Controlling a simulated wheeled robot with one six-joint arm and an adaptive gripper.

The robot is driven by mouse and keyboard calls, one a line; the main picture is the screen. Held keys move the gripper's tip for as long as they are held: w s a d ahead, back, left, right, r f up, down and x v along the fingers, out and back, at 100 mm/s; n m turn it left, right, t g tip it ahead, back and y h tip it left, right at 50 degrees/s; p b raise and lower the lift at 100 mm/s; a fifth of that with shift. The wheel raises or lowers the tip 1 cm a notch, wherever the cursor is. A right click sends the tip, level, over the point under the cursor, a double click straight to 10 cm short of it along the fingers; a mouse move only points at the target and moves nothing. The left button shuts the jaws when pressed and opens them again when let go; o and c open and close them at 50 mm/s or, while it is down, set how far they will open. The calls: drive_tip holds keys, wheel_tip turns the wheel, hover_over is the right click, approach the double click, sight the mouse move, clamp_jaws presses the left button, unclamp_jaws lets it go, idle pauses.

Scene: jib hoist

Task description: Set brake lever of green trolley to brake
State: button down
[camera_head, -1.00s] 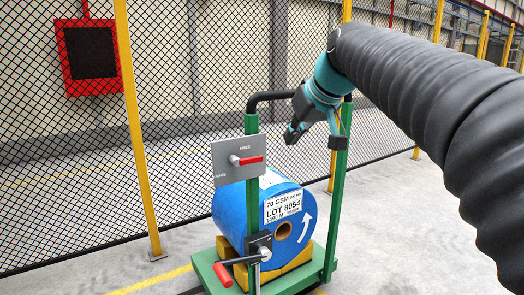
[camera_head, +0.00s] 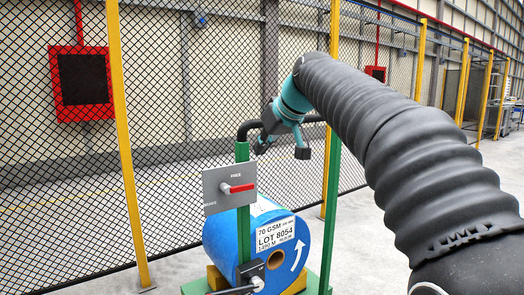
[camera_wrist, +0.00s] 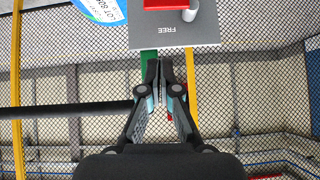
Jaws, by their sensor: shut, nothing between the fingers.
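The green trolley (camera_head: 329,220) stands by the mesh fence and carries a blue roll (camera_head: 225,240). A grey plate (camera_head: 215,201) on its near left post bears the brake lever, with a red handle (camera_head: 242,188). The handle extends right from its pivot; FREE is printed above and BRAKE, hard to read, at the left. My gripper (camera_head: 262,143) is above and right of the plate, apart from the lever. In the wrist view my gripper (camera_wrist: 158,68) is shut and empty, with the plate (camera_wrist: 175,36) and part of the red handle (camera_wrist: 165,4) at the top edge.
The trolley's black handle bar (camera_head: 247,127) passes close to my gripper; it also crosses the wrist view's left (camera_wrist: 65,109). A second lever mount (camera_head: 250,272) sits lower on the same post, cut off below. The fence and a yellow post (camera_head: 128,150) stand behind.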

sight(237, 187)
drive_tip(key=w+a+f, duration=0.3)
drive_tip(key=w+f, duration=0.1)
drive_tip(key=f, duration=0.5)
drive_tip(key=shift+b, duration=0.45)
drive_tip(key=shift+a+f, duration=0.15)
drive_tip(key=shift+a, duration=0.05)
